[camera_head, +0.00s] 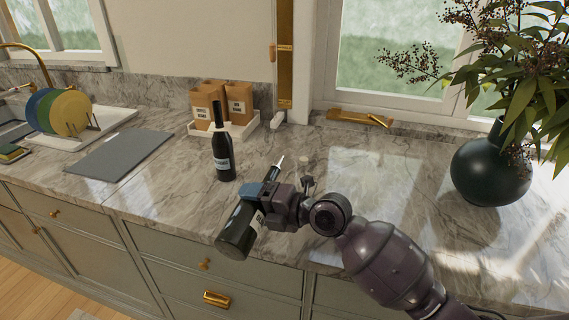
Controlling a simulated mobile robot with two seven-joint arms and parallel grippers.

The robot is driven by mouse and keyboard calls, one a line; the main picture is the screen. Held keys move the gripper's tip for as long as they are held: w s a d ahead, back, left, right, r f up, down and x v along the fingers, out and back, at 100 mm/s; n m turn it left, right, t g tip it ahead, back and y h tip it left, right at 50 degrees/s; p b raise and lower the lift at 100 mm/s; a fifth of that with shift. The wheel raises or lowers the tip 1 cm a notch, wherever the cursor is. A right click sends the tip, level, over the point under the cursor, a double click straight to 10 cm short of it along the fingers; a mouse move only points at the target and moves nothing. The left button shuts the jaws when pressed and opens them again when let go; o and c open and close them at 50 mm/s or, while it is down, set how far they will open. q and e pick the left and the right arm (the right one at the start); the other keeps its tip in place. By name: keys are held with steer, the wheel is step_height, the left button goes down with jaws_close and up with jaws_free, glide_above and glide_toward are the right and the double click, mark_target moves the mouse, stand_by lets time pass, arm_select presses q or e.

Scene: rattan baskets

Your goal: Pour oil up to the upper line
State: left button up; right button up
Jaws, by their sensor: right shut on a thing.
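A dark oil bottle (239,234) with a pale pour tip (280,162) is held in my right gripper (262,194). The gripper is shut around its upper body. The bottle leans, with its base toward the lower left and its tip up to the right, near the counter's front edge. Part of it is hidden by the gripper. A second dark bottle (222,152) with a pale label stands upright on the counter just behind. No upper line can be made out. I cannot tell the oil level in either bottle. My left gripper is not in view.
A white tray (243,130) with brown boxes (240,99) stands against the wall. A grey board (120,153) and a rack of coloured plates (72,112) are at left. A dark vase (490,165) with a plant stands at right. The marble counter (365,160) is clear between.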

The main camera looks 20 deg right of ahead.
steer(key=shift+a+r, duration=0.1)
steer(key=shift+r, duration=0.2)
steer(key=shift+s+r, duration=0.1)
steer(key=shift+r, duration=0.05)
steer(key=shift+r+m, duration=0.1)
steer(key=shift+m, duration=0.2)
steer(key=shift+r+p, duration=0.15)
steer(key=shift+p, duration=0.15)
steer(key=shift+r, duration=0.2)
steer(key=shift+r+m, duration=0.15)
steer(key=shift+m, duration=0.15)
stand_by(0.4)
